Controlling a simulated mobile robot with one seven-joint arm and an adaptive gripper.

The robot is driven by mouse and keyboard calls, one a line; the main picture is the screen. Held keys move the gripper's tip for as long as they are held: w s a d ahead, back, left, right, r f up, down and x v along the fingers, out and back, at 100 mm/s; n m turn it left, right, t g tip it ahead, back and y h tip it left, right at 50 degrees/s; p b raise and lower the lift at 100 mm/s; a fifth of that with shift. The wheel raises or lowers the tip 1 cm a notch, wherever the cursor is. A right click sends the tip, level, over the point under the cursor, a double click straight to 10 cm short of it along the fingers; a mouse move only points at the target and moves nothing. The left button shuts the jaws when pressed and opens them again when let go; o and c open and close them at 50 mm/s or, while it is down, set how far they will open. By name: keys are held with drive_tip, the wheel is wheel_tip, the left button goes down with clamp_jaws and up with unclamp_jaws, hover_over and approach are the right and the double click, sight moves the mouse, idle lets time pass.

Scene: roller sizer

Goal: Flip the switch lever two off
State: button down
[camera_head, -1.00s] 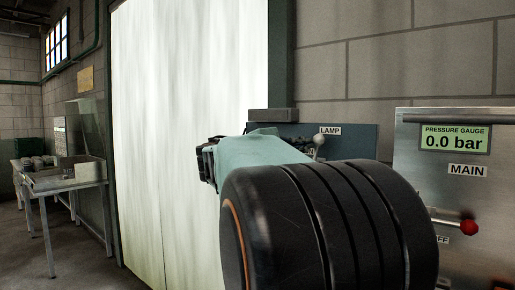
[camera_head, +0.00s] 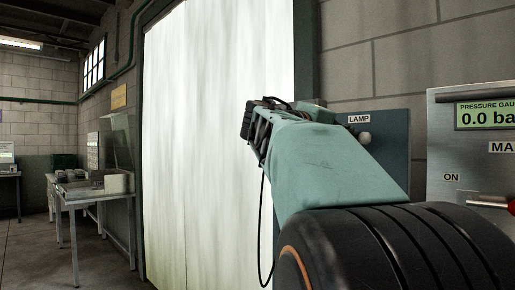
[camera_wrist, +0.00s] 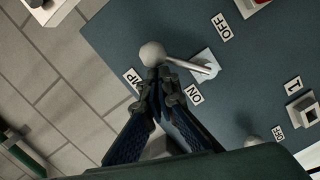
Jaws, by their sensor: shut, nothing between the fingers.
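In the wrist view a silver lever (camera_wrist: 182,61) with a round ball end sticks out from a small white plate between an OFF label (camera_wrist: 222,27) and an ON label (camera_wrist: 195,93). A partly hidden label ending in "MP" sits beside its ball. My gripper (camera_wrist: 162,80) is shut and empty, its fingertips just below the ball; I cannot tell if they touch it. In the head view my gripper (camera_head: 262,122) is mostly hidden by my arm, left of the blue-grey panel (camera_head: 392,130) with a LAMP label (camera_head: 359,119). No label "2" is readable.
In the wrist view another switch (camera_wrist: 296,100) marked 1 and a rounded knob (camera_wrist: 255,145) near a second OFF label lie lower right. In the head view a metal MAIN box (camera_head: 440,140) with a red-ended lever stands right, and benches (camera_head: 90,188) stand far left.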

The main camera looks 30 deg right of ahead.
drive_tip(key=s+f+m+b, duration=0.1)
drive_tip(key=b, duration=0.1)
drive_tip(key=m+b, duration=0.2)
drive_tip(key=shift+s+d+f, duration=0.25)
drive_tip(key=shift+s+f, duration=0.1)
drive_tip(key=shift+s+d+f+m+t+y+b, duration=0.15)
drive_tip(key=shift+s+f+m+y+b, duration=0.15)
drive_tip(key=shift+m+b, duration=0.55)
drive_tip(key=shift+s+f+m+t+y+b, duration=0.2)
drive_tip(key=shift+f+m+b, duration=0.1)
drive_tip(key=shift+m+b, duration=0.55)
drive_tip(key=shift+r, duration=0.1)
